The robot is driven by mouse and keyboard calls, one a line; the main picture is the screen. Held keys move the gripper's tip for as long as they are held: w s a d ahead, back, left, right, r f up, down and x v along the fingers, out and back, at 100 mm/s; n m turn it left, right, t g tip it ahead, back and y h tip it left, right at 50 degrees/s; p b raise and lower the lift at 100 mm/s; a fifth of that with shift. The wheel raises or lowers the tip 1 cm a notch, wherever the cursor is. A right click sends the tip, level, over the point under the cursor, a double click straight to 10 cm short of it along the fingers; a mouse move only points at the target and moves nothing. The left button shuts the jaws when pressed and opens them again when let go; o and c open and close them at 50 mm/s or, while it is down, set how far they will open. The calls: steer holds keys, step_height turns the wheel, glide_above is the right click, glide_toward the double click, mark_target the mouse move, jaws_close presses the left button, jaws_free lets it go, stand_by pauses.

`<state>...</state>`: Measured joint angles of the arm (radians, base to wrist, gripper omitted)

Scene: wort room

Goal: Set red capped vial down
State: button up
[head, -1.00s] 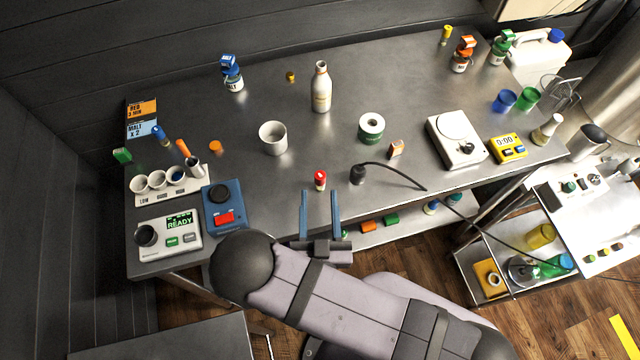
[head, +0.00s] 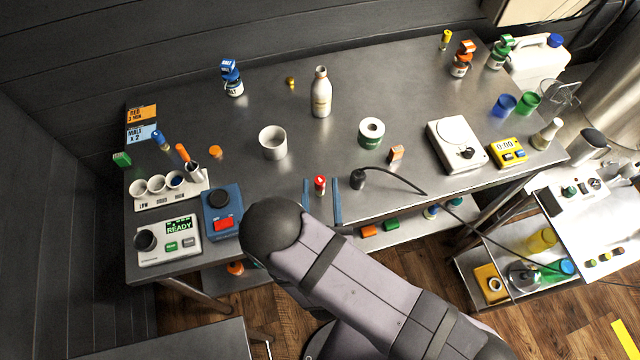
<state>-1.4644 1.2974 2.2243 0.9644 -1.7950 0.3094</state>
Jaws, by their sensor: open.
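The red capped vial (head: 320,185) stands upright on the steel bench (head: 260,200) near its front edge. My gripper (head: 321,186) is open, with one blue finger to the left of the vial and the other to its right. There looks to be a gap on each side of the vial. My arm hides the gripper's base and part of the bench's front edge.
A black plug-like piece (head: 358,180) with a cable stands just right of my right finger. A blue device with a red button (head: 223,211) is to the left.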

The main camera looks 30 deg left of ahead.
jaws_close()
steer(key=shift+r, duration=0.15)
step_height(320, 180, up, 10)
steer(key=p, duration=0.8)
